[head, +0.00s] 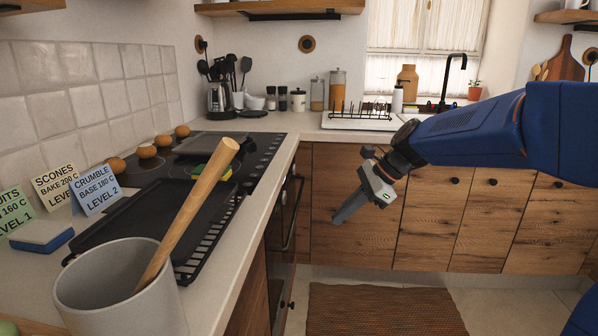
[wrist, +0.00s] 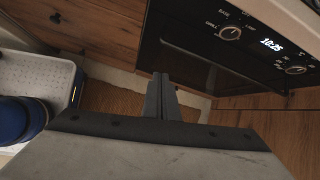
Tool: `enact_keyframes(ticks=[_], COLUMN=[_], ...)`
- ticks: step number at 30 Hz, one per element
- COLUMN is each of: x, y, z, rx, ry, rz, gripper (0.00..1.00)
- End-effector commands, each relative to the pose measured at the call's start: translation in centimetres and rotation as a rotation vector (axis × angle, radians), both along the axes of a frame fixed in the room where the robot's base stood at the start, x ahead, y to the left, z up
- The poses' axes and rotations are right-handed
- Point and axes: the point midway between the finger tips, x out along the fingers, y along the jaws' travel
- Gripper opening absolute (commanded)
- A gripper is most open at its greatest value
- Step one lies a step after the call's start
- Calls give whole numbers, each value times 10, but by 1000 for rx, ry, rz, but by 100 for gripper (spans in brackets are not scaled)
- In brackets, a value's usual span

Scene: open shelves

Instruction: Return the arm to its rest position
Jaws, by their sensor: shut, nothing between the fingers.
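My gripper (head: 340,218) hangs at the end of my blue arm in the head view, in front of the wooden cabinet doors and above the floor. Its fingers point down and to the left. In the wrist view the fingers (wrist: 160,88) lie close together, shut, with nothing between them. The gripper is apart from the counter and touches nothing that I can see.
The counter (head: 222,300) runs along the left, with a grey pot (head: 120,300) holding a wooden rolling pin (head: 190,215), recipe cards (head: 97,192) and a hob. The oven front (wrist: 195,55) is near in the wrist view. A brown rug (head: 380,310) lies on the floor.

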Motion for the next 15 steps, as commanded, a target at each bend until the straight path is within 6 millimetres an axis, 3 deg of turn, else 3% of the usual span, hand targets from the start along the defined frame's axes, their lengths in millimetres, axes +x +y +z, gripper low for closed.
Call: enact_keyframes(ticks=[3, 15], x=[-32, -127], y=[-14, -61], z=[-1, -16], rx=[-77, -348], ry=[-95, -369], rz=[100, 461], gripper=[0, 0])
